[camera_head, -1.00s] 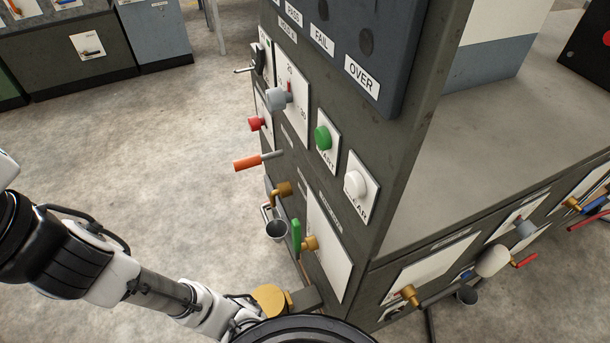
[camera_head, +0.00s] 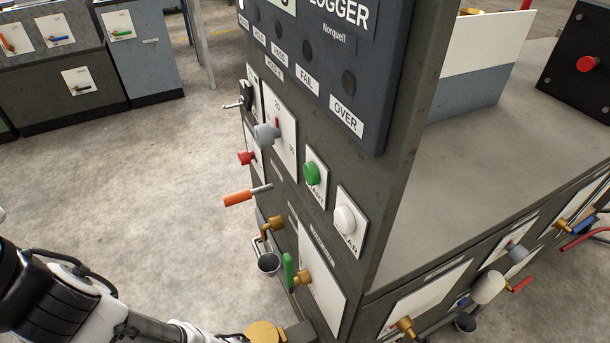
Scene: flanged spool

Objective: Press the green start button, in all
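The green start button (camera_head: 312,174) is a round knob on a white plate on the dark panel face, its START label partly hidden by the knob. A white clear button (camera_head: 344,219) sits on its own plate to the right and lower. My white and black arm shows at the lower left, well apart from the button. A yellow-brown round part shows at the bottom edge, near the end of the visible arm. My gripper's fingers are not visible.
Sticking out left of the buttons are a grey knob (camera_head: 267,134), a red knob (camera_head: 247,158) and an orange handle (camera_head: 239,198). Below are a green valve lever (camera_head: 288,271) and a small cup (camera_head: 268,263). The floor (camera_head: 150,190) left of the panel is clear.

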